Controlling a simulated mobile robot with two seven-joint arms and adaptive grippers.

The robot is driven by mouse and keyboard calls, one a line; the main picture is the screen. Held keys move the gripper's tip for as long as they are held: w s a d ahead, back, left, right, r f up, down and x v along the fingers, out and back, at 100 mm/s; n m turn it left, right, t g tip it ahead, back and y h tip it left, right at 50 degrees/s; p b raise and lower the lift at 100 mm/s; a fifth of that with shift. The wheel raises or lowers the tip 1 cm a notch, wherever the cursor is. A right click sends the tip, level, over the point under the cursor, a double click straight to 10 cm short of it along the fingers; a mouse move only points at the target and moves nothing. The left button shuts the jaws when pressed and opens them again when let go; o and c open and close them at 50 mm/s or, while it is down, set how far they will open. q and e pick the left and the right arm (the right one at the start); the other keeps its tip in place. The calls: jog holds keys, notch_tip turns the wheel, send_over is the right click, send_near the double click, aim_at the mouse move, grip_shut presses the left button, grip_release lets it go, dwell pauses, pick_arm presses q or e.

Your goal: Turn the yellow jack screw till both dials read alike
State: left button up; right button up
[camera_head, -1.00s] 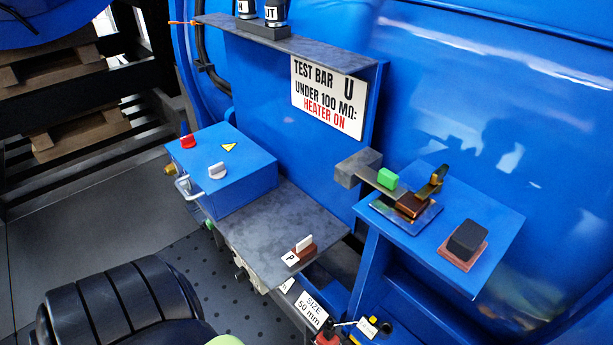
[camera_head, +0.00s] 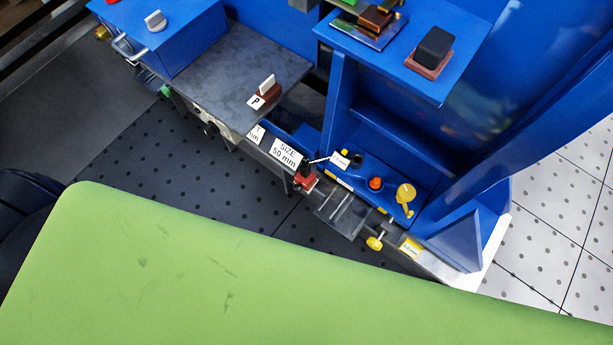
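A yellow knob (camera_head: 375,243) sticks out low at the front of the blue frame, right of the picture's middle. It looks like the jack screw, but I cannot be sure. A second yellow part (camera_head: 405,194), round with a short stem, sits just above it on a low blue shelf (camera_head: 388,171). I can make out no dial faces. Neither of my grippers is in view, and nothing is seen touching the yellow parts.
A grey plate (camera_head: 235,68) with a P-marked switch (camera_head: 264,91) and a "SIZE 50 mm" label (camera_head: 285,154) lie to the left. An orange button (camera_head: 376,183) sits beside the yellow part. A blue upper shelf (camera_head: 405,68) overhangs behind. The lower picture is blocked.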

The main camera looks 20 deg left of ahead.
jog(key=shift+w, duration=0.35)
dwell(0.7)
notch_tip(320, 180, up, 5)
jog(key=p, duration=0.4)
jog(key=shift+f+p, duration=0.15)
jog(key=shift+p, duration=0.2)
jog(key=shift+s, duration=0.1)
dwell(0.5)
